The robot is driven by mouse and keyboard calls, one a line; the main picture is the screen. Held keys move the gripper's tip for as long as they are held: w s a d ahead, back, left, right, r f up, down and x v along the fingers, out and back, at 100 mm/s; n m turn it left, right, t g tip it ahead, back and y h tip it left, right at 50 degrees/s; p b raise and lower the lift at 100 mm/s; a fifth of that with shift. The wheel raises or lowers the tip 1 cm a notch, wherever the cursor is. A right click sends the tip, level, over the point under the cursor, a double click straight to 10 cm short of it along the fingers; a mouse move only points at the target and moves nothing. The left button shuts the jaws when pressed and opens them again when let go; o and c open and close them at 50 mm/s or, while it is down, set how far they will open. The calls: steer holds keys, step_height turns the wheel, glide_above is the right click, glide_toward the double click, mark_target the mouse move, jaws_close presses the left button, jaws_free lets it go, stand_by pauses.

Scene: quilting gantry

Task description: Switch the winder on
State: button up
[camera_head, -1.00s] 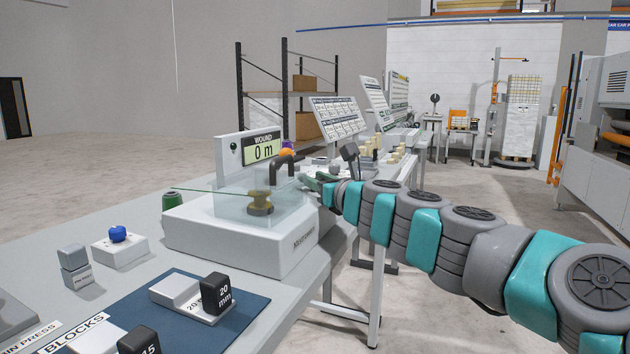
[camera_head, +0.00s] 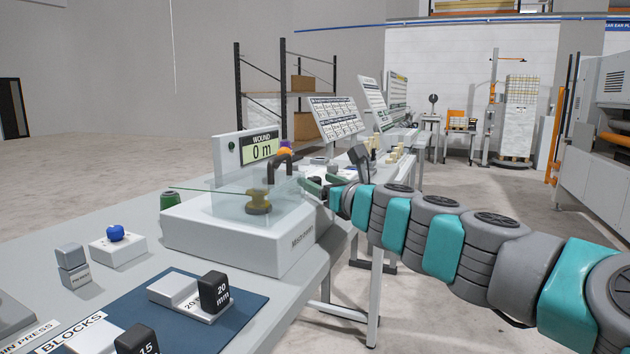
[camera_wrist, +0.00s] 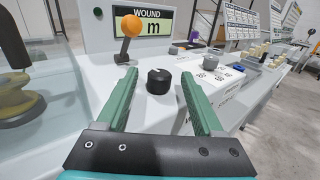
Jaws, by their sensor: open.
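The winder (camera_head: 240,236) is a white box on the bench with a clear guard (camera_head: 222,203) and a brass-coloured spool (camera_head: 258,200) behind it. Its display (camera_head: 262,149) reads "WOUND 0 m"; it also shows in the wrist view (camera_wrist: 152,29). In the wrist view a black round knob (camera_wrist: 159,82) sits on the white top, between and just beyond my open fingers. A lever with an orange ball (camera_wrist: 131,26) stands behind it. My gripper (camera_wrist: 158,76) is open and empty. In the head view my gripper (camera_head: 311,184) is at the winder's right end, partly hiding it.
Beyond the knob, a grey knob (camera_wrist: 210,62) and more bench equipment stand. Open floor lies right of the bench.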

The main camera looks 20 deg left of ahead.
mark_target(318, 180)
steer(key=v, duration=0.5)
